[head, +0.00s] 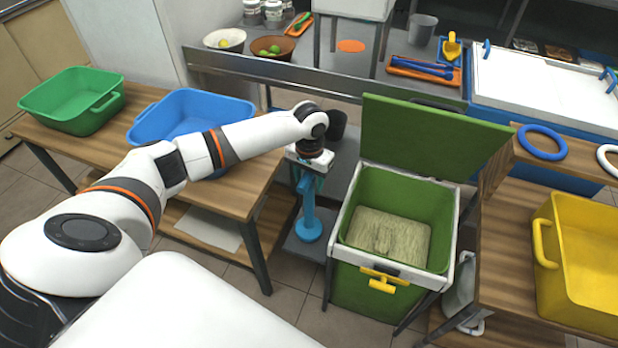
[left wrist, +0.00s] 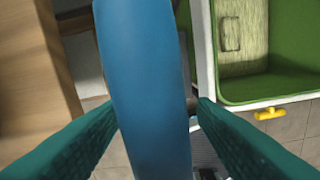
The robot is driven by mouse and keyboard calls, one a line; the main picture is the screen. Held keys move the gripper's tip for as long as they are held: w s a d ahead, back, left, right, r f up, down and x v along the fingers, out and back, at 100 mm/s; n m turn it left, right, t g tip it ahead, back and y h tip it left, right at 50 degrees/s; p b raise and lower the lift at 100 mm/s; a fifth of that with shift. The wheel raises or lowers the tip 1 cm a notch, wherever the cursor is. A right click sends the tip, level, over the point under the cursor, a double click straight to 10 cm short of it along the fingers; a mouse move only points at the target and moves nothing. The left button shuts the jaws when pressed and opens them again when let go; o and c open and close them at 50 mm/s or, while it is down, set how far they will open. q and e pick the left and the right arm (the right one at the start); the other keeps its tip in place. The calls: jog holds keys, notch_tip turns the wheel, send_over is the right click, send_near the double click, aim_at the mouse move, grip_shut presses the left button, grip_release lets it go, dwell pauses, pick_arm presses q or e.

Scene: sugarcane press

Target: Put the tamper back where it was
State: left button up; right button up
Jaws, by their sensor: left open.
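The blue tamper (head: 307,212) is upright between the wooden table and the green bin, with its round foot low down over a grey plate (head: 303,248). I cannot tell whether the foot rests on that plate. My left gripper (head: 310,181) points down at the tamper's upper part. In the left wrist view the tamper (left wrist: 150,50) fills the middle, between the two teal fingers of my left gripper (left wrist: 157,108). The fingers are open, one on each side of it. My right gripper is out of view.
The green bin (head: 348,225) stands open just right of the tamper, its lid (head: 420,140) raised, with pale pressed matter inside. The wooden table (head: 225,195) with a blue tub (head: 190,108) and green tub (head: 75,100) is on the left. A yellow tub (head: 580,250) is at right.

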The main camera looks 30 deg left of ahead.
pick_arm(q)
notch_tip(320, 180, up, 12)
jog(key=shift+r+p, duration=0.1)
jog(key=shift+p, duration=0.25)
